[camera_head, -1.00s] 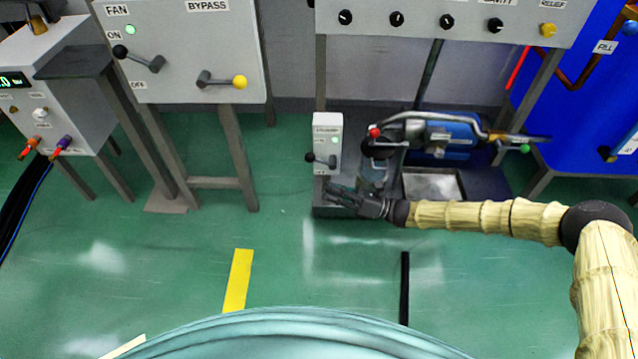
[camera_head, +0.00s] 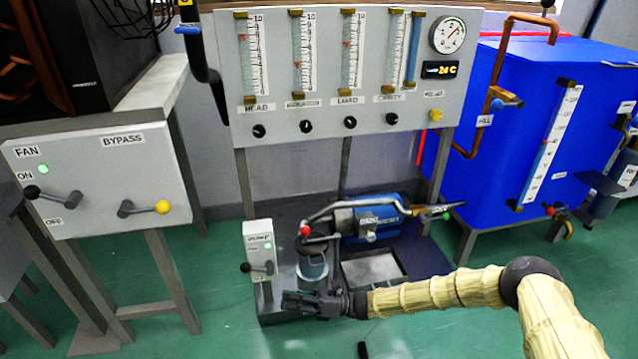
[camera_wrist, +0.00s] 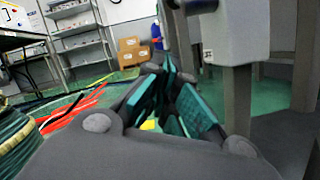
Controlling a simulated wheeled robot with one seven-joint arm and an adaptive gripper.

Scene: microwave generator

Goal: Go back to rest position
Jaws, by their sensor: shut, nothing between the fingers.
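My gripper (camera_head: 305,301) is at the end of my arm, which reaches in from the right side of the head view. It is in front of the pump's base and just below a small grey switch box (camera_head: 258,240) with a black-knobbed lever. Its fingers are together and hold nothing. In the wrist view my gripper (camera_wrist: 172,98) shows its teal-padded fingers converging, with a grey box and its leg close to the right.
A blue pump (camera_head: 375,217) with pipes stands behind my gripper. A flowmeter panel (camera_head: 330,126) rises above it. A fan and bypass box (camera_head: 95,178) is on the left, a blue tank (camera_head: 500,110) on the right. Open green floor (camera_head: 235,335) lies in front.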

